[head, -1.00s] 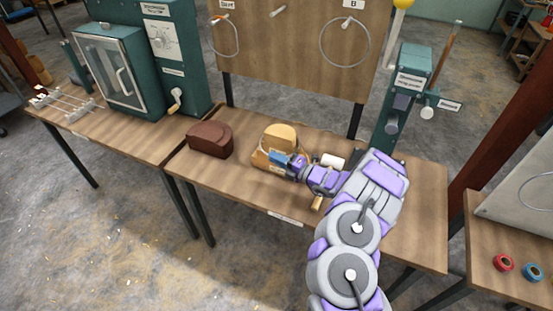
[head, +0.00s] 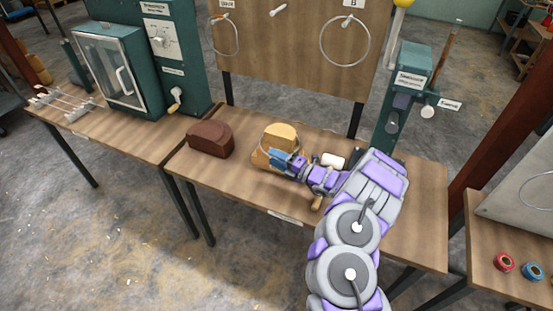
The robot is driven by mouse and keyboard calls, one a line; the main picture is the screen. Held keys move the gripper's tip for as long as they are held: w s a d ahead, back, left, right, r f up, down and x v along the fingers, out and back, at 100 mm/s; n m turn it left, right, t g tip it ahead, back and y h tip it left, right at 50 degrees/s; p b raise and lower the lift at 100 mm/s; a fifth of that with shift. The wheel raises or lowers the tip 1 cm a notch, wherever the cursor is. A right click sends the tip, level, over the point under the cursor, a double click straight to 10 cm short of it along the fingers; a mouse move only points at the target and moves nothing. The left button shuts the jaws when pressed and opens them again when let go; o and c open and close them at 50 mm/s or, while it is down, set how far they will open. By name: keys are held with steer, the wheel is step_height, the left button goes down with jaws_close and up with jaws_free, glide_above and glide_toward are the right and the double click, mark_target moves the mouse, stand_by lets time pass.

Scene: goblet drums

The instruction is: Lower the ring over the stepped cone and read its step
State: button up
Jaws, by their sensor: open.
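The stepped cone (head: 280,135), tan wood, stands on the middle table, upright on a tan base. My gripper (head: 279,158), with blue fingers, is at the cone's near right side, with its fingers open in front of the lower part. A thin pale ring (head: 304,152) shows only in part at the cone's right side, close to the gripper. The fingers and wrist hide the rest, so I cannot tell how it sits on the steps.
A dark brown block (head: 210,140) stands left of the cone. A white roll (head: 332,160) lies behind my wrist. A board (head: 290,60) with hanging hoops (head: 345,41) rises behind. A green stand (head: 395,110) is at the right. The table's front left is clear.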

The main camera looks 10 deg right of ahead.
steer(key=shift+o, duration=1.4)
steer(key=p+v, duration=0.3)
steer(key=v, duration=1.4)
steer(key=shift+d+f, duration=0.15)
steer(key=shift+d, duration=0.1)
